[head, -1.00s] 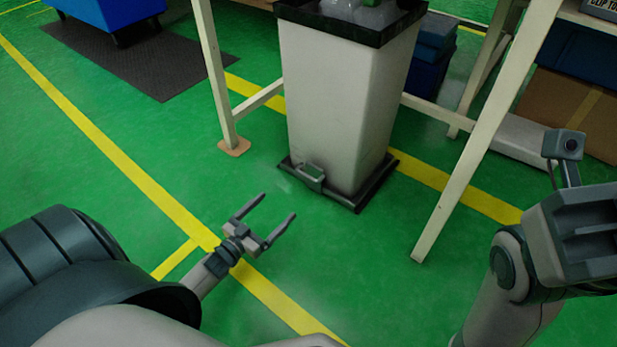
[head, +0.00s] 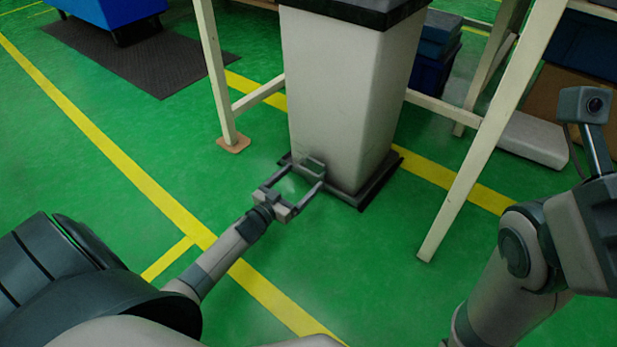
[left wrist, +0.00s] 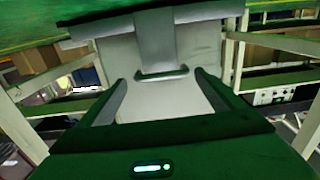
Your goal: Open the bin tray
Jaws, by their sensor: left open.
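The bin (head: 340,100) is a tall pale box with a black top (head: 350,12), cut by the upper edge of the head view. A dark base runs around its foot, with a small handle-like bar (head: 312,166) low on its front left. My left gripper (head: 303,174) is open, low over the floor, its fingertips on either side of the bar. In the left wrist view the bar (left wrist: 162,74) lies ahead, between the fingers. I cannot tell whether they touch it. My right arm is at the right edge; its fingers do not show.
Pale table legs (head: 480,150) stand on both sides of the bin. Blue boxes (head: 435,65) are behind it. A blue wheeled cart (head: 110,15) and a dark mat (head: 140,65) are at upper left. The green floor in front is clear.

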